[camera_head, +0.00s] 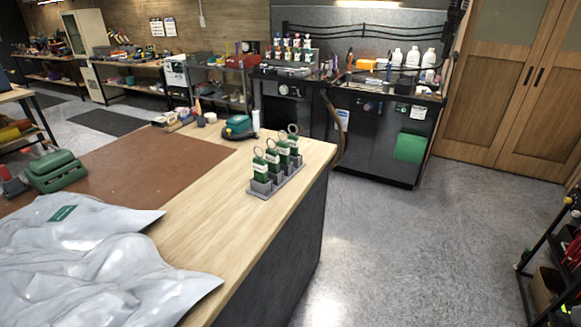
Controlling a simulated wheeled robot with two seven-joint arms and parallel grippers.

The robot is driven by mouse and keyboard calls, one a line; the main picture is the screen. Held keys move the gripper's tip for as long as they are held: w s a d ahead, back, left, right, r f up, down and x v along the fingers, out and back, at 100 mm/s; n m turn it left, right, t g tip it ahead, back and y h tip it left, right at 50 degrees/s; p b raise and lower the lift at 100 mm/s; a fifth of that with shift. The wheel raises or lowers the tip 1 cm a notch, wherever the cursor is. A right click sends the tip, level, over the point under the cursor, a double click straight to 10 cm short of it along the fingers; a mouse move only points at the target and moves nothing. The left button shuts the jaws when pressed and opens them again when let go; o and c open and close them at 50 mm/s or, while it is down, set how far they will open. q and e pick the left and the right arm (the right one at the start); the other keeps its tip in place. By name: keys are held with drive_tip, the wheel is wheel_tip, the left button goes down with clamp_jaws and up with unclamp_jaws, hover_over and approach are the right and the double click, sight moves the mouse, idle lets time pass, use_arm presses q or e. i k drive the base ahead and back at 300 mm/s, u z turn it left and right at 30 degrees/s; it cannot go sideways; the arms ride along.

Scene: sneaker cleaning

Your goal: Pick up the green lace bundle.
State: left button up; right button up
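A grey rack (284,184) stands on the wooden tabletop near its right edge. Several upright green pieces (272,161) with white bands and loops on top sit in its slots in a row. They may be lace bundles, but they are too small to tell for sure. No other thing in view is clearly a green lace bundle. Neither of my grippers shows in the head view.
Crumpled grey-white bags (90,265) cover the near left of the table. A brown mat (135,172), a green device (55,171) and a teal tool (240,127) are also on it. Bare wood surrounds the rack. Open floor (400,240) lies right of the table.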

sight(271, 156)
drive_tip(key=z, duration=1.9)
drive_tip(key=i, duration=1.6)
drive_tip(key=u, duration=4.1)
